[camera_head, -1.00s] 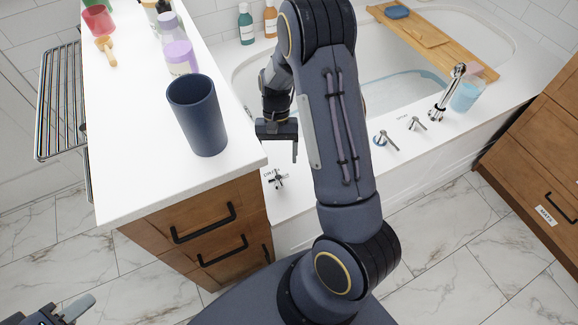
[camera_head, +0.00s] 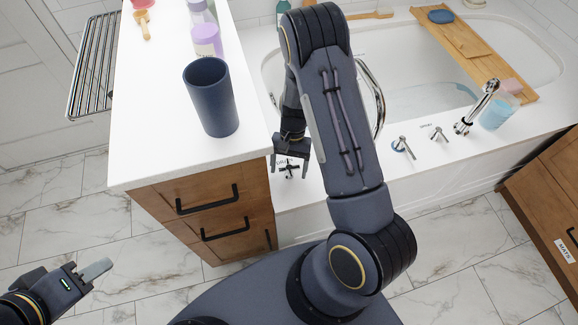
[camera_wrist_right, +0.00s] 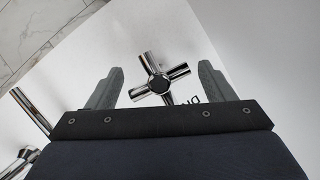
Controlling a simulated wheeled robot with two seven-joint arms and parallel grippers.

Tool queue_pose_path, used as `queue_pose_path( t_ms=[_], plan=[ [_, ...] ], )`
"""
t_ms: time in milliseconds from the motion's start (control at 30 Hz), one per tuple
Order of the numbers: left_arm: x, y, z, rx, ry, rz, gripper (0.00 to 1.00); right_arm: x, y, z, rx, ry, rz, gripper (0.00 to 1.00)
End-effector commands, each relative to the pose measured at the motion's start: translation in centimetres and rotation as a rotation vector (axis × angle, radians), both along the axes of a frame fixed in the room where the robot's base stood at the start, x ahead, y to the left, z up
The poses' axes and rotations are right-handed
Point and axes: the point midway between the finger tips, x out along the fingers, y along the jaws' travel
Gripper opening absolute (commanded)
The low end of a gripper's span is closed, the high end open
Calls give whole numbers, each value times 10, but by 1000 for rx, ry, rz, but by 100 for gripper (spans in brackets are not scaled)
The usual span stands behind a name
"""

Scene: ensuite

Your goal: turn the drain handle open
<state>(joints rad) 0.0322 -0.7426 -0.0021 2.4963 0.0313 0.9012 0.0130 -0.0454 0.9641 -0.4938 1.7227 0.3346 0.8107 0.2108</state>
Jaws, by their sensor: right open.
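The drain handle (camera_head: 289,169) is a small chrome cross on the white tub deck, beside the wooden cabinet. In the right wrist view the cross handle (camera_wrist_right: 158,82) sits between the two fingers of my right gripper (camera_wrist_right: 160,70), with a gap on each side. Dark lettering beside it is partly hidden by the gripper body. In the head view my right gripper (camera_head: 290,165) is open over the handle, fingers pointing down. I cannot tell its exact height. My left gripper (camera_head: 92,272) is at the lower left, far from the handle, and its opening is unclear.
The white countertop (camera_head: 160,140) with a dark blue cup (camera_head: 211,100) stands close left of my right gripper. Other chrome taps (camera_head: 402,146) and a spout (camera_head: 478,108) stand further right on the deck. The tub (camera_head: 420,60) lies behind.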

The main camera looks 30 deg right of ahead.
Motion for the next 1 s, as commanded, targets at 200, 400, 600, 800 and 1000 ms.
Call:
queue_pose_path(
  t_ms=[200,400,600,800,1000],
  plan=[
    [0,0,0,0,0,0,36,0,0,0,0,0,0,72],
    [0,0,0,0,0,0,36,0,0,0,1,1,0,45],
    [0,0,0,0,0,0,36,0,-1,0,-1,-2,1,27],
    [0,0,-1,0,0,0,36,1,-2,0,-3,-3,28,28],
    [0,0,-2,0,0,0,36,2,-3,0,-6,-5,126,29]
  ],
)
